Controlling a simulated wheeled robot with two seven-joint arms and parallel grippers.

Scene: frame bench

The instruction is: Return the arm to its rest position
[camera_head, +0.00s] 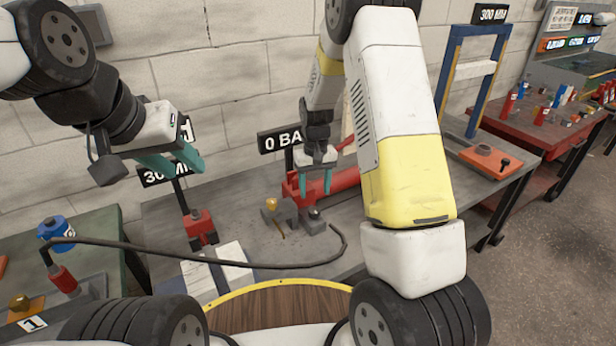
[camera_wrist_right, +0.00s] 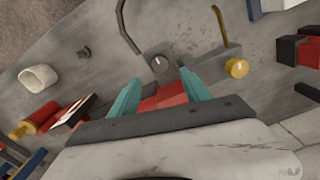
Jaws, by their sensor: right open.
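My right gripper (camera_head: 314,185) is open, pointing down over the bench beside a red cylinder (camera_head: 342,181). In the right wrist view its two teal fingers (camera_wrist_right: 160,90) are spread apart with nothing held between them. A red part (camera_wrist_right: 165,97) and a grey block with a round knob (camera_wrist_right: 162,65) show below and beyond the fingers. Whether the fingers touch them I cannot tell. My left gripper (camera_head: 190,172) hangs at the upper left, its teal fingers apart and empty, in front of a black sign.
The grey bench (camera_head: 375,235) carries a red clamp-like block (camera_head: 199,226), a brass knob (camera_head: 271,203) and a black hose (camera_head: 200,261). A blue frame (camera_head: 452,85) stands at the right. A brick wall is behind. A red cart (camera_head: 540,135) stands further right.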

